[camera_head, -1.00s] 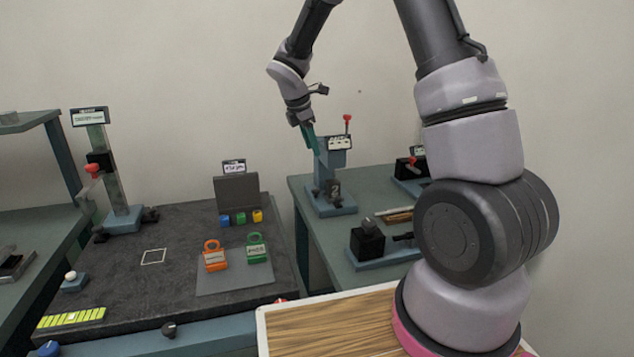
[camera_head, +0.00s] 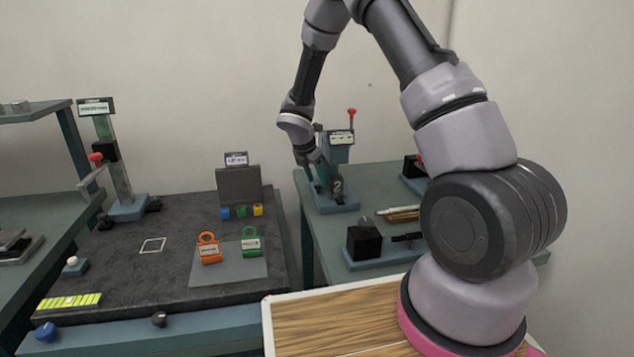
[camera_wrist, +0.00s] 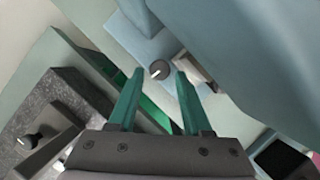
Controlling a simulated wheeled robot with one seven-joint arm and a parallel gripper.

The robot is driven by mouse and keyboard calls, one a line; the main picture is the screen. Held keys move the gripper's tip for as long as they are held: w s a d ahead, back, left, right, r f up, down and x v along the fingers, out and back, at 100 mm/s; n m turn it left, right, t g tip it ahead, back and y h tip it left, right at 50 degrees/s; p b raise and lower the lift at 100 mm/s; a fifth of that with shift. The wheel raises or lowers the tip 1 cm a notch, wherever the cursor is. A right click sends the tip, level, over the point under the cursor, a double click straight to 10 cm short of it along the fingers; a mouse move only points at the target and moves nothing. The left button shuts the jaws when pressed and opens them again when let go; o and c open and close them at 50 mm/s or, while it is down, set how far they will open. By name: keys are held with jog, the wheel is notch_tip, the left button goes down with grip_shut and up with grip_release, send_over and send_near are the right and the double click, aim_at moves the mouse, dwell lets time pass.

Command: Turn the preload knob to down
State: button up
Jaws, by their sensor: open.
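A round dark knob (camera_wrist: 159,70) with a short white mark shows in the wrist view, on or beside a pale blue fixture. Its mark lies nearly level across the picture, tilted slightly. I read no label on it. My gripper (camera_wrist: 158,76) is open, its two green fingers on either side of the knob in the picture; I see no clear contact. In the head view my gripper (camera_head: 316,174) is low beside the blue stand (camera_head: 340,152) with a red-tipped lever. The knob cannot be made out there. A dark block marked 2 (camera_head: 338,186) is at the stand's foot.
A second dark knob (camera_wrist: 30,141) shows at lower left in the wrist view. A black block fixture (camera_head: 364,243) stands in front on the right bench (camera_head: 312,228). A grey plate (camera_head: 228,277) with orange and green tags lies on the left bench.

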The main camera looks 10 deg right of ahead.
jog(key=shift+x, duration=0.9)
grip_shut()
